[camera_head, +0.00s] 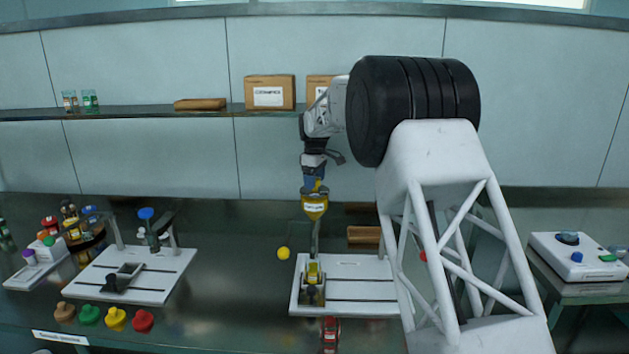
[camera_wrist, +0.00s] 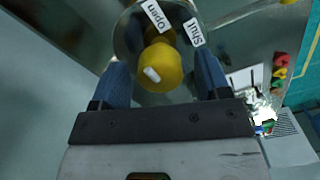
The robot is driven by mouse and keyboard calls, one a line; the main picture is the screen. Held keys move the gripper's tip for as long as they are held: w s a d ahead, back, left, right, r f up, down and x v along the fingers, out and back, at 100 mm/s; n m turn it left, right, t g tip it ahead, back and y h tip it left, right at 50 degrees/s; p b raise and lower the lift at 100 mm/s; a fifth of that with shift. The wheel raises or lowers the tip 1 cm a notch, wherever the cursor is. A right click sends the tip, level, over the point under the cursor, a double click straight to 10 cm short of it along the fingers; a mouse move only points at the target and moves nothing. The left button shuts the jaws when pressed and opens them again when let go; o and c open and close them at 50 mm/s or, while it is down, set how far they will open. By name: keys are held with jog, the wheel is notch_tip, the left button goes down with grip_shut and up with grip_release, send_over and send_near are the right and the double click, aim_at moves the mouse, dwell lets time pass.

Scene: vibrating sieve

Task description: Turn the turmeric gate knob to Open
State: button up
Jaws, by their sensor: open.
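The turmeric gate knob (camera_wrist: 160,66) is round and yellow with a short white bar on it. In the wrist view it lies between the two blue fingers of my gripper (camera_wrist: 159,60), which is open, with a gap visible beside the knob. An "Open" label (camera_wrist: 156,15) and a "Shut" label (camera_wrist: 194,32) lie just beyond it. I cannot tell which label the white bar marks. In the head view my gripper (camera_head: 314,184) is at the top of the yellow labelled hopper (camera_head: 315,207), and the knob cannot be made out there.
Below the hopper is a white base plate (camera_head: 350,305) with a yellow piece (camera_head: 313,272). A second white plate (camera_head: 140,288) with a stand is at left. Several coloured knob-like pieces (camera_head: 116,318) lie at front left.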

jog(key=shift+r, duration=3.8)
jog(key=shift+s+d+r, duration=0.2)
jog(key=shift+s+d, duration=0.05)
jog(key=shift+s, duration=0.05)
jog(key=s+d+r+m, duration=0.2)
jog(key=s+d, duration=0.3)
jog(key=s, duration=0.6)
jog(key=s+d+r+m+t, duration=0.1)
jog(key=s+d+r+m, duration=0.3)
jog(key=s, duration=0.7)
jog(key=s+d+r+m, duration=0.1)
jog(key=s+d, duration=0.6)
jog(key=s, duration=0.4)
jog(key=s+d+f+m, duration=0.2)
jog(key=s+f, duration=0.2)
jog(key=s, duration=0.7)
jog(key=s+d+f+m+t, duration=0.1)
jog(key=s+f, duration=0.4)
jog(key=s, duration=0.7)
jog(key=s+d+f+m, duration=0.3)
jog(key=s+d+f, duration=0.1)
jog(key=s, duration=0.8)
jog(key=shift+f+m+t, duration=0.25)
jog(key=shift+m+t, duration=0.05)
jog(key=shift+m, duration=0.1)
